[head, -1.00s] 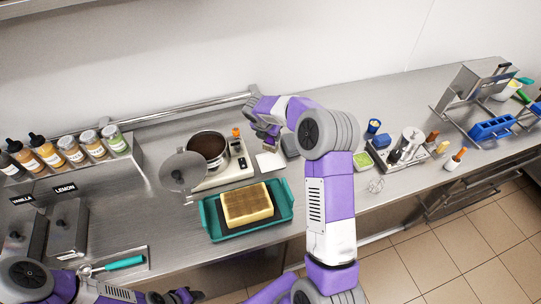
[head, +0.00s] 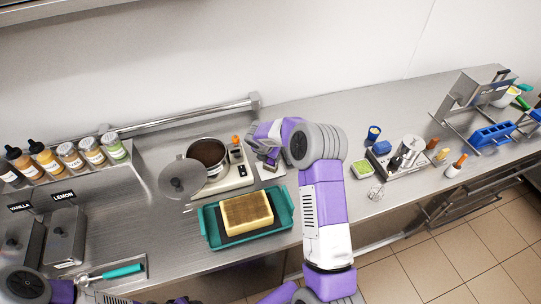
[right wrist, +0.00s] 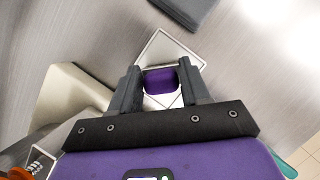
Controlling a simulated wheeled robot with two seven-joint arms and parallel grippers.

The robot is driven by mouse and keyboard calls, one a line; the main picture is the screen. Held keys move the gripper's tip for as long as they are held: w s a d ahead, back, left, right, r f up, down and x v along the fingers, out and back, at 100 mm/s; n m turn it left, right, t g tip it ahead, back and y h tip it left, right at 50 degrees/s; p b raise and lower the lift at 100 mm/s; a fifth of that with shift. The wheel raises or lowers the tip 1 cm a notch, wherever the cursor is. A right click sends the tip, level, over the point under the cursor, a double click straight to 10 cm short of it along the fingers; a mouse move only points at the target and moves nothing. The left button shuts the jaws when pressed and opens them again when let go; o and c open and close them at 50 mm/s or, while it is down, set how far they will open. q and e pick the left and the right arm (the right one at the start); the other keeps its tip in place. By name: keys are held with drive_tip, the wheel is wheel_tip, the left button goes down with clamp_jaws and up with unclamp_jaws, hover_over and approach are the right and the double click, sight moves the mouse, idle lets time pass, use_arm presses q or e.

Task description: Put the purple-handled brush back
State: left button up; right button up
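My right gripper (right wrist: 161,92) is closed around a purple block-like piece (right wrist: 160,82), seen nearly end-on between the fingers. It looks like the brush's purple handle; the bristles are hidden. A pale square tray or plate with a thin rim (right wrist: 168,50) lies beneath it; whether the brush touches it cannot be told. In the head view my right gripper (head: 271,160) is low over the counter, right of the hot plate, and the arm hides part of it. My left gripper (head: 180,301) is at the bottom edge, mostly cut off, its fingers unclear.
A teal tray (head: 281,226) with a yellow block (head: 247,213) is in front. A dark grey block (right wrist: 187,8) lies beyond the plate. Bottles line a shelf at left.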

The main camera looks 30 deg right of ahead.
drive_tip(key=o, duration=0.4)
drive_tip(key=shift+r, duration=0.3)
drive_tip(key=v, duration=1.1)
drive_tip(key=shift+s+a+r, duration=0.1)
drive_tip(key=shift+a+r, duration=0.1)
drive_tip(key=shift+r, duration=0.15)
